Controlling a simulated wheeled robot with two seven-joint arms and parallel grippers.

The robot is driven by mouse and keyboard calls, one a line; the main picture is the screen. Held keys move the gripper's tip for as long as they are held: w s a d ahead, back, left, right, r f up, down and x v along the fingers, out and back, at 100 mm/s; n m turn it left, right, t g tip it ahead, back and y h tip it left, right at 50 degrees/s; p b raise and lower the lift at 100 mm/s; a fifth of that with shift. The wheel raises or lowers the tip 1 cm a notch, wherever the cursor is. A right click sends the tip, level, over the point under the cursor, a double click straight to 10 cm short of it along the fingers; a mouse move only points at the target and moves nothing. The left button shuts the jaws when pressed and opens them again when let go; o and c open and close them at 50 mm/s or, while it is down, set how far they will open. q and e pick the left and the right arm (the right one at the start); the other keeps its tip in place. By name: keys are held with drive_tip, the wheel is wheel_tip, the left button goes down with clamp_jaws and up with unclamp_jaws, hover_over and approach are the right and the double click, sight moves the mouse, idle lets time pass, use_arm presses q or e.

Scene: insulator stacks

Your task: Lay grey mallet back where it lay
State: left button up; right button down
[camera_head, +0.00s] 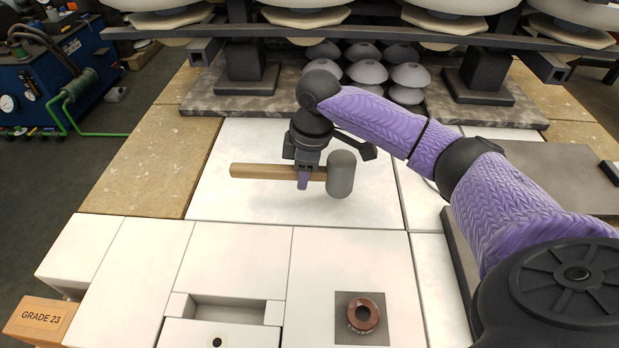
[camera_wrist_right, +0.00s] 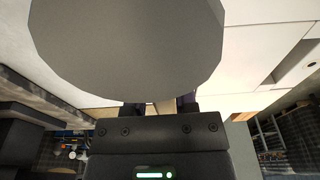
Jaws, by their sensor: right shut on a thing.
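The grey mallet has a rounded grey head (camera_head: 341,174) and a light wooden handle (camera_head: 262,172). In the head view it lies level across the middle, its head at the right end. My right gripper (camera_head: 303,180) is shut on the handle close to the head. I cannot tell whether the mallet touches the white surface (camera_head: 240,200) or is held just above it. In the right wrist view the grey head (camera_wrist_right: 130,45) fills much of the upper picture and hides most of what lies beyond. My left gripper is not in view.
Several grey domed insulators (camera_head: 367,72) are stacked behind, under a dark rack. In front are a shallow white recess (camera_head: 228,312) and a brown ring (camera_head: 363,315) on a grey square. An orange "GRADE 23" block (camera_head: 40,319) is at front left. White surface left of the mallet is clear.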

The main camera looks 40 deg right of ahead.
wheel_tip(320, 180, down, 4)
drive_tip(key=shift+f+b, duration=0.1)
drive_tip(key=shift+b, duration=0.75)
drive_tip(key=shift+r, duration=0.2)
drive_tip(key=shift+f, duration=0.1)
drive_tip(key=c, duration=0.7)
unclamp_jaws()
drive_tip(key=o, duration=0.3)
